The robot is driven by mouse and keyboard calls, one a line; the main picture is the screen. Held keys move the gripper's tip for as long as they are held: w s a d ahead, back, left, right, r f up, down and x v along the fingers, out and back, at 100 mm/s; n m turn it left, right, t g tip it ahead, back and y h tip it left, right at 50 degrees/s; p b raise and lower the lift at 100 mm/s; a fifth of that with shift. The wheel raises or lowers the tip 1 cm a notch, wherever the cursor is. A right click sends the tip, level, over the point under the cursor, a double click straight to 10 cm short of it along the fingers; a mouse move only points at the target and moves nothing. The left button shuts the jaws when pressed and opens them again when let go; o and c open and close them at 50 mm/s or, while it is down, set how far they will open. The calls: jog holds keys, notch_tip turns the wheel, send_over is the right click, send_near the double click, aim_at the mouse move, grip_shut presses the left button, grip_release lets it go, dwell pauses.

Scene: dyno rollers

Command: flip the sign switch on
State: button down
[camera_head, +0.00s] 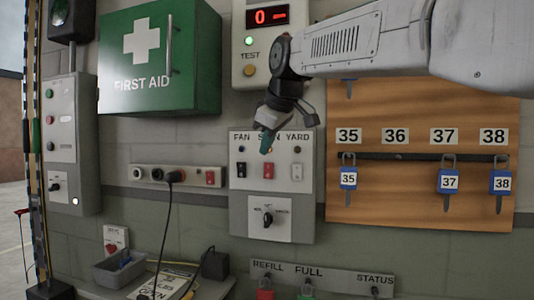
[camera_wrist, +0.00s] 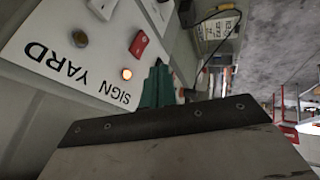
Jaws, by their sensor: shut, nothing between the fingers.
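The sign switch (camera_head: 268,171) is the red middle rocker on a pale panel (camera_head: 240,186) labelled FAN, SIGN and YARD. In the wrist view, the sign switch (camera_wrist: 138,43) sits just beyond a small lamp (camera_wrist: 126,73) that glows orange by the SIGN label (camera_wrist: 122,97). My gripper (camera_head: 267,143) is in front of the panel, over the SIGN label and just above the switch. Its teal fingers (camera_wrist: 156,84) are shut and empty, beside the lamp in the wrist view. Whether they touch the panel I cannot tell.
A rotary knob (camera_head: 267,218) is below. A green first aid box (camera_head: 160,60) juts out at upper left. A wooden padlock board (camera_head: 420,200) is at right.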

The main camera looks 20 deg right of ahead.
jog(key=w+d+v, duration=0.1)
jog(key=v, duration=0.6)
jog(key=shift+r, duration=0.6)
jog(key=s+d+f+m+g, duration=0.1)
jog(key=s+f+m+g, duration=0.35)
jog(key=f, duration=1.05)
jog(key=s+d+f+m, duration=0.1)
jog(key=s+f+m, duration=0.1)
jog(key=s+f, duration=0.9)
jog(key=s+d+f+m+g+h, duration=0.1)
jog(key=s+d+f+m, duration=0.1)
jog(key=s+f, duration=0.9)
jog(key=s+m, duration=0.1)
jog(key=s, duration=0.4)
jog(key=shift+d+f, duration=0.3)
jog(key=shift+s+g, duration=0.1)
jog(key=shift+g, duration=0.25)
